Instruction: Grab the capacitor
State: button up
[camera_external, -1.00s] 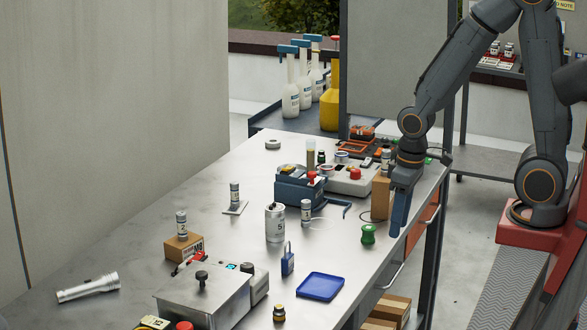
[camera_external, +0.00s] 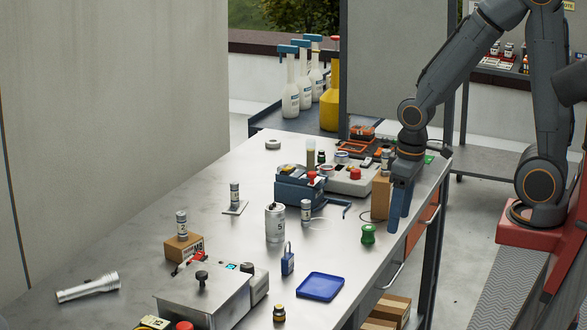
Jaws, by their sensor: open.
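Several silver-white cylinders with dark bands and printed labels could be the capacitor; I cannot tell which one is meant. One small cylinder (camera_external: 182,223) stands on a cardboard box, another (camera_external: 235,193) on a small pale pad, and a third (camera_external: 306,210) on the bare table. A wider silver can (camera_external: 275,223) stands between them. Another small cylinder (camera_external: 387,158) shows its upper part above a brown box, beside my wrist. My gripper (camera_external: 399,222) points down with its blue fingers apart and empty, over the table's right edge, right of and apart from the cylinders.
A green spool (camera_external: 368,234) stands just left of my gripper. A blue tray (camera_external: 320,286), blue padlock (camera_external: 288,260), grey control box (camera_external: 203,292) and flashlight (camera_external: 88,288) are in front. A blue bin (camera_external: 299,191) stands behind. The table's left middle is mostly clear.

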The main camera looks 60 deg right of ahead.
notch_tip(320, 180, up, 6)
jog(key=m+g+b, duration=0.1)
jog(key=m+b, duration=0.2)
jog(key=m, duration=1.4)
send_near(275, 207)
jog(key=shift+s+d, duration=0.15)
jog(key=shift+d, duration=0.05)
jog(key=shift+m, duration=0.3)
notch_tip(275, 207, down, 5)
jog(key=shift+f, duration=0.1)
jog(key=shift+w+a+f+p, duration=0.15)
jog(key=shift+f+p, duration=0.65)
jog(key=shift+f, duration=1.1)
jog(key=shift+w+a+f+p, duration=0.1)
jog(key=shift+f+p, duration=0.7)
jog(key=shift+f, duration=1.1)
jog(key=c, duration=1.3)
